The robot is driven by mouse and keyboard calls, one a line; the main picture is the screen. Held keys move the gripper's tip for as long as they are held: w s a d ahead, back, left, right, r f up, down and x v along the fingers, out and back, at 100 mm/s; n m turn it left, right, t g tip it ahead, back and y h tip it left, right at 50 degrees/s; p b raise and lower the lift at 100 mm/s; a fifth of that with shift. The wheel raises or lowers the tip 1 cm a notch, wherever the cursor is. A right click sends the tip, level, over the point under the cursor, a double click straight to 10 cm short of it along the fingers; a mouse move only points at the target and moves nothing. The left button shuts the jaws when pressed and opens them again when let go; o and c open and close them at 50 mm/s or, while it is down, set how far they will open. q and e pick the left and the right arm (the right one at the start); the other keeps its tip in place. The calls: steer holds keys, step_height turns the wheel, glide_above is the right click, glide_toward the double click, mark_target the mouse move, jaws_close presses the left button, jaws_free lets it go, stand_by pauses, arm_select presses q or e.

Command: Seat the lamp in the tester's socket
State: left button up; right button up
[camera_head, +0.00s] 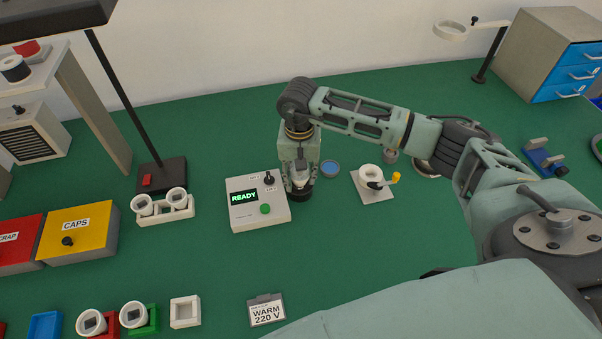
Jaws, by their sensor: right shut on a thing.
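The tester (243,217) is a pale box in the middle of the green bench, with a green-lit READY display, a black knob and a green button. My right gripper (300,184) points down just right of the tester. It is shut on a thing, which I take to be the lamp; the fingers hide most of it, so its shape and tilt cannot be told. A dark round part (300,195) shows right below the fingertips. It may be the socket, but I cannot tell whether the held thing is in it or above it. My left gripper is out of view.
A blue round dish (330,168) and a white fixture with a yellow-tipped lever (374,186) stand right of the gripper. A rack (163,214) with two white rings is left of the tester. A WARM 220 V card (266,310) lies in front. Bench between is clear.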

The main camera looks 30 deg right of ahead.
stand_by(0.3)
steer(key=o, duration=1.2)
steer(key=shift+f, duration=0.1)
step_height(320, 180, up, 12)
steer(key=shift+a+r, duration=0.1)
